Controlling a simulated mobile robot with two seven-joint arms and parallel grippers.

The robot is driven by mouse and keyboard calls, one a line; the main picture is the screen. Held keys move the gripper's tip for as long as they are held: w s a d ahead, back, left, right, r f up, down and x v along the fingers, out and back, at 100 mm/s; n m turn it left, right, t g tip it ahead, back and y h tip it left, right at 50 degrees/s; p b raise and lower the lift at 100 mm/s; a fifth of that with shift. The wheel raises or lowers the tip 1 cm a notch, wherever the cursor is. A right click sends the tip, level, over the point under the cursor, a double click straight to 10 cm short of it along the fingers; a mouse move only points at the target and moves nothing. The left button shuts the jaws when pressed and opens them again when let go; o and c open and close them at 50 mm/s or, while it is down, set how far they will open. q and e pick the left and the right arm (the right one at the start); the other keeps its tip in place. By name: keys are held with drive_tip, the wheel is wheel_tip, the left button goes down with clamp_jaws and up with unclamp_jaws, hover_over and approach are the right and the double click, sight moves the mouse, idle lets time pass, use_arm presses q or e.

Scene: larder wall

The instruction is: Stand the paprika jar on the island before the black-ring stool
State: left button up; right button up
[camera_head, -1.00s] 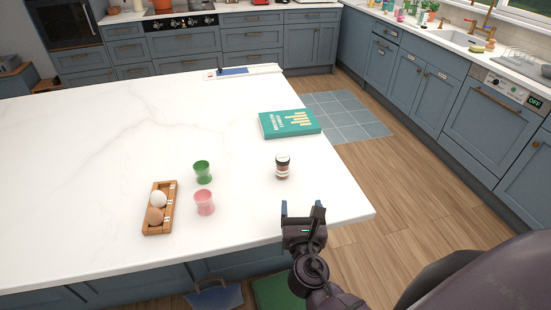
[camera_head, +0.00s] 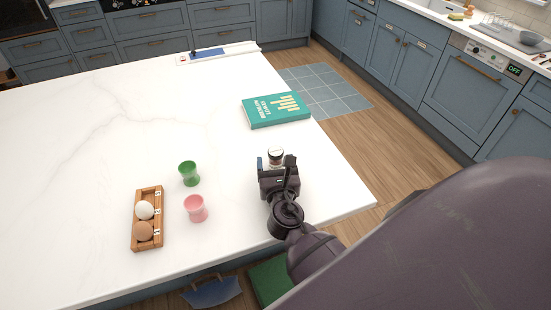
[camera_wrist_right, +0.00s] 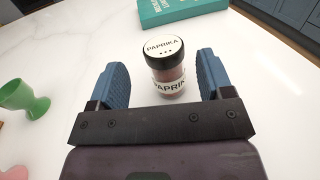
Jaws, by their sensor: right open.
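The paprika jar (camera_head: 276,154) stands upright on the white island top (camera_head: 90,140), near its right end. In the right wrist view the jar (camera_wrist_right: 165,66) shows a white-topped black lid and a "PAPRIKA" label. My right gripper (camera_head: 275,165) is open just above the island, on the near side of the jar. In the wrist view its blue fingers lie to the left and right of the jar, with gaps on both sides. The gripper partly hides the jar in the head view. My left gripper is not in view. No black ring on a stool can be made out.
A teal book (camera_head: 276,109) lies beyond the jar. A green cup (camera_head: 189,173), a pink cup (camera_head: 195,208) and a wooden egg holder (camera_head: 147,218) stand to the left. Blue (camera_head: 213,292) and green (camera_head: 270,280) seat-like shapes show below the near edge.

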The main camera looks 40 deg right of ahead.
sight(274, 147)
drive_tip(key=shift+p+x, duration=0.35)
drive_tip(key=shift+x, duration=2.35)
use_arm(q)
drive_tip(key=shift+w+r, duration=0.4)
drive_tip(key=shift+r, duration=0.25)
use_arm(e)
drive_tip(key=shift+s+d+r, duration=0.1)
drive_tip(key=shift+d, duration=0.05)
drive_tip(key=c, duration=1.1)
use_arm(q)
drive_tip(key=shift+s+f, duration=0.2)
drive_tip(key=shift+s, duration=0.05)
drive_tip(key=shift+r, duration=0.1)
use_arm(e)
drive_tip(key=shift+r, duration=0.15)
